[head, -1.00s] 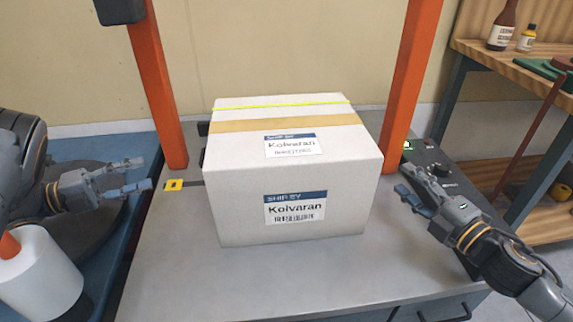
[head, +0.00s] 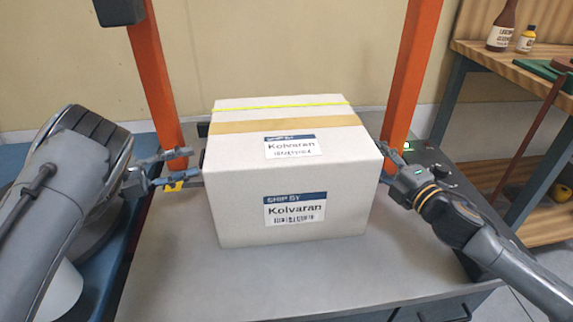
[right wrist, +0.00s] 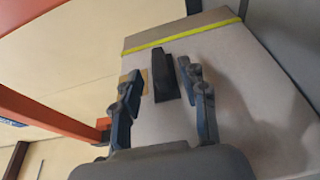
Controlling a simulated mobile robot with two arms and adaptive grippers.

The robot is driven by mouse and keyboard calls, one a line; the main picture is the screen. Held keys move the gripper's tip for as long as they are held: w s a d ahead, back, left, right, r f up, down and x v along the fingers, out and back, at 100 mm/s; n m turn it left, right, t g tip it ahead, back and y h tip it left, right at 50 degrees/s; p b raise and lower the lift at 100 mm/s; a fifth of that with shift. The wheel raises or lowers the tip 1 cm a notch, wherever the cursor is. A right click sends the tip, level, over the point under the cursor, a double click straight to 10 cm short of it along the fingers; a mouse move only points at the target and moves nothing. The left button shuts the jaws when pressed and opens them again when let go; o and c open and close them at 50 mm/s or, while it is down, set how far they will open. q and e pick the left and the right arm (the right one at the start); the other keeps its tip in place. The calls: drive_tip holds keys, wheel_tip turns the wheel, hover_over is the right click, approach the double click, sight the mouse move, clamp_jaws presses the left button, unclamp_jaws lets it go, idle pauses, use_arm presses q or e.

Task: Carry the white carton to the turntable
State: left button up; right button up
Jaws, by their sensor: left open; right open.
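The white carton (head: 240,205) stands upright on the grey bench, with a tan tape band, a yellow strap and Kolvaran labels. My left gripper (head: 194,164) is open at the carton's left side, its fingertips close to the wall; contact cannot be told. My right gripper (head: 382,158) is open at the right side, partly hidden by the carton. In the right wrist view, its open fingers (right wrist: 160,70) lie either side of a black handle (right wrist: 165,78) on the carton's side wall. The turntable, seemingly the dark disc (head: 110,220) at left, is mostly hidden behind my left arm.
Orange posts (head: 160,90) (head: 408,75) rise behind the carton on both sides. A black control box (head: 430,160) lies right of it. A wooden shelf (head: 515,65) with bottles stands at far right. The bench front (head: 270,280) is clear.

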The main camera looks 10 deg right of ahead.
sight(200, 159)
use_arm(q)
drive_tip(key=shift+x, duration=1.65)
use_arm(e)
drive_tip(key=shift+x, duration=1.7)
use_arm(q)
clamp_jaws()
use_arm(e)
drive_tip(key=shift+s, duration=0.1)
clamp_jaws()
use_arm(q)
drive_tip(key=shift+r, duration=0.25)
use_arm(e)
drive_tip(key=shift+r, duration=0.3)
